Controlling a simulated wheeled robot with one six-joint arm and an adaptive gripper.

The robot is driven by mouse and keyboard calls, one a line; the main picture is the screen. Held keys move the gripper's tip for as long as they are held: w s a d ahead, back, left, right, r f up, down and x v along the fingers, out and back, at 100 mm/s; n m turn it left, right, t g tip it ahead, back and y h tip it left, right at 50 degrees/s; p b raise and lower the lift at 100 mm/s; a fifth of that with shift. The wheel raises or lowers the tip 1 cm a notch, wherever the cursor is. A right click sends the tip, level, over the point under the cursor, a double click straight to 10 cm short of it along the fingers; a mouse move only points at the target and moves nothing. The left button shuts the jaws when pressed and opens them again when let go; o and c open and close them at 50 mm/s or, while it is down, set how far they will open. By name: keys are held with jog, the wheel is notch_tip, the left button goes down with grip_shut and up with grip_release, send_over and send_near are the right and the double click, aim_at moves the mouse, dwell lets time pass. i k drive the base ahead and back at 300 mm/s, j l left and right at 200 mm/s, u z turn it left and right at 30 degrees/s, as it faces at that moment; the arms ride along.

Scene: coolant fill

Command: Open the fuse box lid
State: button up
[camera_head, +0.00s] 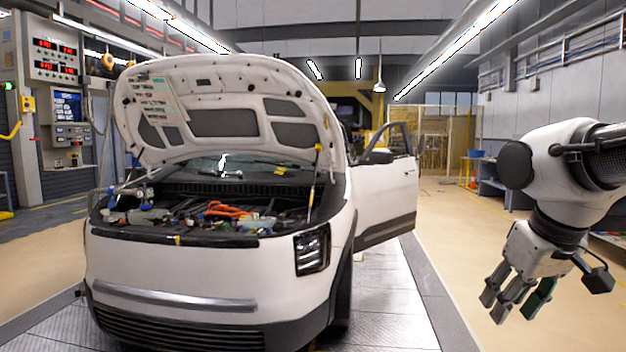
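The white car (190,275) stands with its hood (225,100) raised, and its engine bay (150,212) is open to view. A fuse box and its lid cannot be told apart from the small, crowded parts in the bay. My gripper (515,308) hangs at the right, pointing down. It is well apart from the car, to the right of its front corner. Its fingers are spread with a gap between them, and nothing shows in them.
Orange cables (227,210) lie in the engine bay. A thin prop rod (314,185) stands at its right side under the hood. The car's side door (388,190) is open outward. Clear floor (460,240) lies between the car and my arm. A control cabinet (62,100) stands at left.

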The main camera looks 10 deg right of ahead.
aim_at(288, 224)
jog(key=i+l+u, duration=0.1)
jog(key=i, duration=0.45)
jog(key=i+l+u, duration=0.15)
jog(key=i, duration=0.4)
jog(key=i+l+u, duration=0.1)
jog(key=i, duration=0.4)
jog(key=i+l+u, duration=0.1)
jog(key=i+l, duration=0.2)
jog(key=i, duration=0.25)
jog(key=i+l+u, duration=0.15)
jog(key=i, duration=0.35)
jog(key=i+l+u, duration=0.1)
jog(key=i+l, duration=0.35)
jog(key=i, duration=0.05)
